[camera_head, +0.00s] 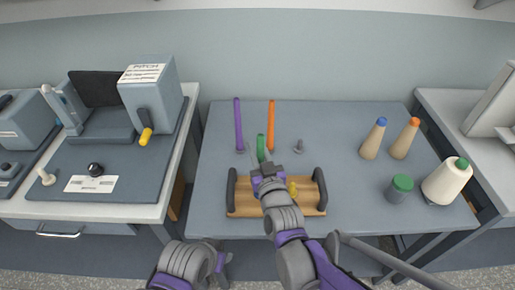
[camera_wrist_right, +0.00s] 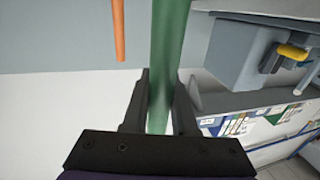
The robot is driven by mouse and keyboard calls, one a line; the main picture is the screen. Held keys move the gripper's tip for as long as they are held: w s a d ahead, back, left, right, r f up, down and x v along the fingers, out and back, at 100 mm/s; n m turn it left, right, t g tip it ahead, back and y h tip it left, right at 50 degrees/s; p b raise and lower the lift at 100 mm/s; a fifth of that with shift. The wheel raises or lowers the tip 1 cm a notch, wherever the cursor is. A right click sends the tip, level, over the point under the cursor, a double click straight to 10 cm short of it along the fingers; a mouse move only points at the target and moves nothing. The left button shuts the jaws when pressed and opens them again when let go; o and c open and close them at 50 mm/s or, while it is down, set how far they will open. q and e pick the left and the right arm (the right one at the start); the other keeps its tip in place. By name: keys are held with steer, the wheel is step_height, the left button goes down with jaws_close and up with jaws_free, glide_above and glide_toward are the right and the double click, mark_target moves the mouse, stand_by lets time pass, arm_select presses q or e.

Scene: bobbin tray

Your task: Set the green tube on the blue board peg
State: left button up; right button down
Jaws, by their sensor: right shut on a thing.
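The green tube (camera_head: 261,147) stands roughly upright above the near part of the table's middle, just behind the wooden board. My right gripper (camera_head: 268,172) is shut on its lower part. In the right wrist view the green tube (camera_wrist_right: 169,55) runs up between the two dark fingers (camera_wrist_right: 158,112). The wooden board (camera_head: 250,206) has a dark handle at each end. A yellow peg (camera_head: 292,188) shows on it; my right arm covers the middle, and I see no blue peg. My left arm is low in the head view, and its fingers cannot be made out.
A purple tube (camera_head: 238,125) and an orange tube (camera_head: 271,125) stand behind the board. A small grey stand (camera_head: 298,146) is bare.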

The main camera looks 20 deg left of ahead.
steer(key=shift+f+b, duration=0.6)
steer(key=shift+f, duration=0.15)
steer(key=c, duration=0.6)
jaws_free()
steer(key=v, duration=1.1)
steer(key=shift+p, duration=0.3)
steer(key=shift+w, duration=0.1)
steer(key=s+d+f+m+g+h+p, duration=0.25)
steer(key=d+g+h+p, duration=0.25)
steer(key=d, duration=1)
steer(key=s+d+m+g+h+p, duration=0.1)
steer(key=s+d, duration=0.2)
steer(key=s+d+f+m+g+h+p, duration=0.1)
steer(key=s+d+g, duration=0.1)
steer(key=s+d, duration=0.2)
steer(key=s+d+f+m+g+h+p, duration=0.1)
steer(key=s+d+g+h, duration=0.1)
steer(key=s+d, duration=0.2)
steer(key=shift+s+d+f+m, duration=0.1)
steer(key=shift+d+f+m, duration=0.05)
steer(key=shift+d+m, duration=0.1)
